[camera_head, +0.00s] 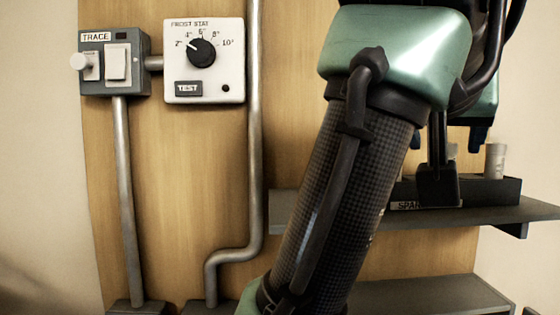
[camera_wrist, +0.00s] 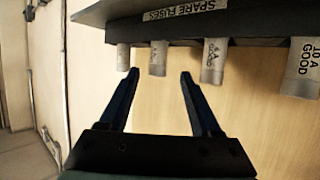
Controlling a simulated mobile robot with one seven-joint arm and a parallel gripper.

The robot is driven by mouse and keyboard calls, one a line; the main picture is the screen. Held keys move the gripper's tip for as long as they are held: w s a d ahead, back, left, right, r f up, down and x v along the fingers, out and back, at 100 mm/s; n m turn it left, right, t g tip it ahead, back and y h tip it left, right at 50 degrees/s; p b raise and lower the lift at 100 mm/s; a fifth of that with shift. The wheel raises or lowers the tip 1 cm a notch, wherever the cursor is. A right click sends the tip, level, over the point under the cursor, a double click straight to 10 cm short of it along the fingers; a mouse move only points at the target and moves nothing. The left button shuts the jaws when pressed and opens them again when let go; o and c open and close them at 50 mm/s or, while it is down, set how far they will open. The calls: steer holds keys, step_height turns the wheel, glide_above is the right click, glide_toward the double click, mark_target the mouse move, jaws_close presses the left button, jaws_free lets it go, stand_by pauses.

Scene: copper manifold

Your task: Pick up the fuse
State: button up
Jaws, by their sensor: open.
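Several pale grey cylindrical fuses sit in a dark rack. In the wrist view they form a row below the rack: one at far left (camera_wrist: 123,57), a second (camera_wrist: 158,58), a third marked GOOD (camera_wrist: 213,62) and a larger-looking one marked 10 A GOOD (camera_wrist: 303,70). My gripper (camera_wrist: 160,74) is open and empty. Its two blue fingertips appear either side of the second fuse, without clear contact. In the head view one fuse (camera_head: 495,161) stands upright at the rack's right. My arm hides much of the rest.
The rack (camera_head: 490,190) sits on a grey shelf (camera_head: 330,221) against a wooden panel. Left are a frost stat box (camera_head: 180,88), a trace switch box (camera_head: 135,75) and metal pipes (camera_head: 256,150). Below is another grey ledge (camera_head: 430,293).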

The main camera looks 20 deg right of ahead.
steer(key=shift+d+f, duration=0.35)
steer(key=shift+f, duration=0.15)
steer(key=shift+x, duration=1.6)
steer(key=shift+s+a+r, duration=0.2)
steer(key=shift+a+r, duration=0.05)
steer(key=shift+a, duration=0.05)
steer(key=c, duration=0.4)
steer(key=shift+w+d+f, duration=0.1)
jaws_close()
